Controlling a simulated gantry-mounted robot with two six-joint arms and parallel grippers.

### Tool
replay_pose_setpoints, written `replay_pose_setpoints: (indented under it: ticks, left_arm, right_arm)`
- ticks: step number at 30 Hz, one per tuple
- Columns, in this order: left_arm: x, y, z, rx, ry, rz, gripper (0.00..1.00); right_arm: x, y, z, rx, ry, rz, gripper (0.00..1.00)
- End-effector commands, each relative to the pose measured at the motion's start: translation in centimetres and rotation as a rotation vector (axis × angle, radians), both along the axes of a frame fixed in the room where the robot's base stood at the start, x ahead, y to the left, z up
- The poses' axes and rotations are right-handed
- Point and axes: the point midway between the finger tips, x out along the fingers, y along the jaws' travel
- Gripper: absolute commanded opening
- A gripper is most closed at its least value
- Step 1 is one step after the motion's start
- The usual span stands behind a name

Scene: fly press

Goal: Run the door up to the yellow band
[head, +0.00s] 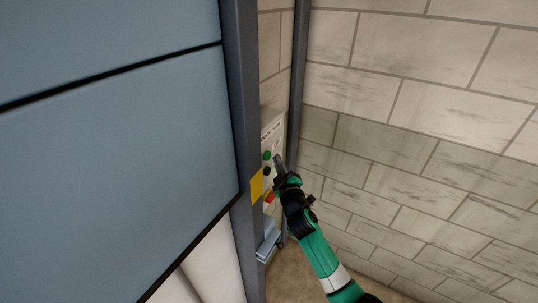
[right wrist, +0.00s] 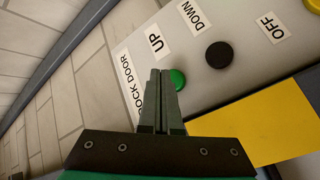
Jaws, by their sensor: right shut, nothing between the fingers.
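The blue dock door (head: 110,130) fills the left of the head view. Its lower edge is raised, with a gap below, and its right end appears level with the yellow band (head: 257,187) on the door post. The band also shows in the right wrist view (right wrist: 265,128). The control panel (right wrist: 282,70) carries a green button (right wrist: 178,79) by the UP label and a black button (right wrist: 219,54) by DOWN. My right gripper (right wrist: 160,73) is shut and empty, its tips beside the green button and partly covering it; contact cannot be told. My left gripper is out of view.
A red button (head: 269,197) sits lower on the panel, partly behind my right gripper. A grey-blue block (head: 268,245) juts out near the post's foot. A block wall (head: 420,110) stands on the right. The door post (head: 243,110) lies left of the panel.

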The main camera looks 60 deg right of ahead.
Motion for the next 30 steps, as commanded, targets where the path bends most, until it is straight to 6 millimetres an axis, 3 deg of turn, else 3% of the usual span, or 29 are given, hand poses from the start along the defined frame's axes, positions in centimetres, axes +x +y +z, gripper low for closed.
replay_pose_setpoints:
  ticks: [9,22,30]
  left_arm:
    - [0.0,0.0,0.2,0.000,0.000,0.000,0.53]
    - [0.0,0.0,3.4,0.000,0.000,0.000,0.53]
    - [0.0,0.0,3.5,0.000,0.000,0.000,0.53]
  right_arm:
    - [-0.2,0.0,0.0,0.001,0.001,0.000,0.00]
    - [-4.3,-0.2,0.2,0.003,0.001,-0.002,0.00]
    - [-5.0,-0.2,-0.1,0.001,0.000,0.001,0.00]
